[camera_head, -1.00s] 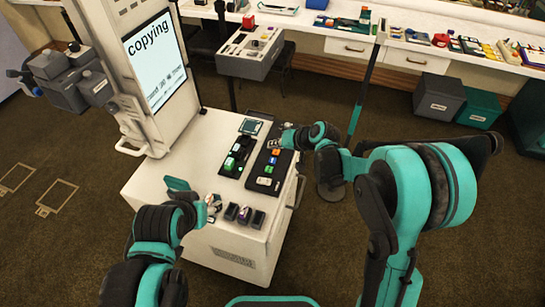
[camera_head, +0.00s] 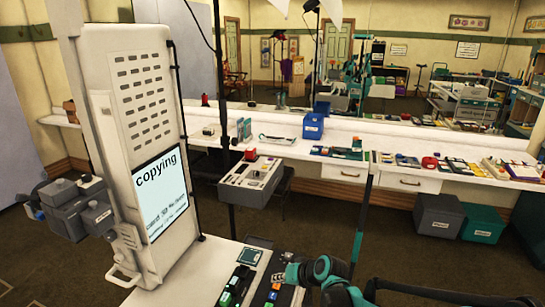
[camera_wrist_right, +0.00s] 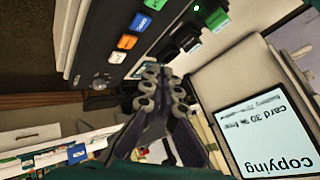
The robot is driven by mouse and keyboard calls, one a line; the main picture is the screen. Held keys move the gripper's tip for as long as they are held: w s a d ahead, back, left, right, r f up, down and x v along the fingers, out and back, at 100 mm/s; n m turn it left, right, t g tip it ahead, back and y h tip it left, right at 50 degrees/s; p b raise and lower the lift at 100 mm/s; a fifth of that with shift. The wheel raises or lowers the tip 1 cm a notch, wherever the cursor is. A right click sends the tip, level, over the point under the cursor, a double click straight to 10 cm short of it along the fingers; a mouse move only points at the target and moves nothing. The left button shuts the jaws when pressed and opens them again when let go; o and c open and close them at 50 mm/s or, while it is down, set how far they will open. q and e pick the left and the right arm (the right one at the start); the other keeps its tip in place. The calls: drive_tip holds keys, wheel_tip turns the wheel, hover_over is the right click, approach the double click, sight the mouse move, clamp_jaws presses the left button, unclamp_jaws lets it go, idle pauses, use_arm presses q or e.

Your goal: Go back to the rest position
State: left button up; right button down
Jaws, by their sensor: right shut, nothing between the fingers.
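My right gripper (camera_head: 279,277) shows at the bottom of the head view, over the black tray on the white cart. Its fingers (camera_wrist_right: 160,85) are together in the right wrist view, with nothing between them. The fingertips are close to the tray; I cannot tell whether they touch it. My left gripper and left arm are out of view.
The white cart top (camera_head: 196,284) carries a black tray (camera_wrist_right: 100,75) with small coloured blocks. A screen (camera_head: 160,195) reading "copying" stands on the cart's left. Behind are a grey box (camera_head: 252,182) on a stand and a long white counter (camera_head: 400,148).

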drive_tip(key=s+d+r+h, duration=0.2)
drive_tip(key=s+d, duration=0.3)
drive_tip(key=s, duration=0.3)
drive_tip(key=s+d+r+h, duration=0.2)
drive_tip(key=s+d, duration=0.3)
drive_tip(key=s, duration=0.4)
drive_tip(key=s+d+r+t+h, duration=0.1)
drive_tip(key=s+d+r+h, duration=0.1)
drive_tip(key=s+d, duration=0.4)
drive_tip(key=s, duration=0.3)
drive_tip(key=shift+s+r, duration=0.25)
drive_tip(key=shift+r, duration=0.1)
